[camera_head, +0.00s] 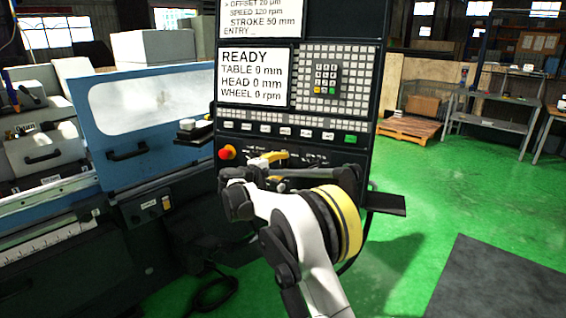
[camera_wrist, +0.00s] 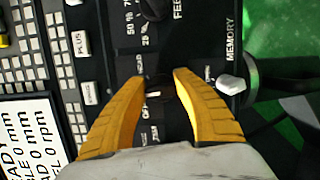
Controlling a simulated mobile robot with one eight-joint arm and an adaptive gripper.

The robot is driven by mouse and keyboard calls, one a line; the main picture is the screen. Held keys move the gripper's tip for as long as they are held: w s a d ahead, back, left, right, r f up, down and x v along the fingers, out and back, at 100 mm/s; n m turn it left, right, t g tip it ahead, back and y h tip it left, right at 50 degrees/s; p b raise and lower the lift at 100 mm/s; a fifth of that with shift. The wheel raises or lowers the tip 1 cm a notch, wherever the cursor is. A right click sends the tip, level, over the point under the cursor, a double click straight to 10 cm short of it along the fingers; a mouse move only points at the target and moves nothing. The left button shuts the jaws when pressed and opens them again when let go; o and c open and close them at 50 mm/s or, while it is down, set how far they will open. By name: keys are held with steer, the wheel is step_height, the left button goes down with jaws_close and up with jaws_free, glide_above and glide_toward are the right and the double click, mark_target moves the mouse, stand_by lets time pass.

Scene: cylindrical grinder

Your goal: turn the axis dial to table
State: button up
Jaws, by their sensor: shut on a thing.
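The axis dial (camera_wrist: 157,93) is a small black knob with a white mark, seen in the wrist view between the yellow fingers. My gripper (camera_wrist: 159,78) is shut on it, one finger on each side. Labels around the dial are partly covered and too blurred to read surely, so I cannot tell its setting. In the head view my gripper (camera_head: 266,159) is at the lower part of the black control panel (camera_head: 342,187), and the dial is hidden there by the fingers and wrist.
A red emergency button (camera_head: 227,152) sits left of my gripper. The screen (camera_head: 253,76) reads READY, with table and head at 0 mm. A dark shelf (camera_head: 386,202) juts out right.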

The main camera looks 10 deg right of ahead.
steer(key=shift+m, duration=0.6)
steer(key=o, duration=1.2)
steer(key=v, duration=1.2)
steer(key=shift+r, duration=0.2)
steer(key=shift+d, duration=0.15)
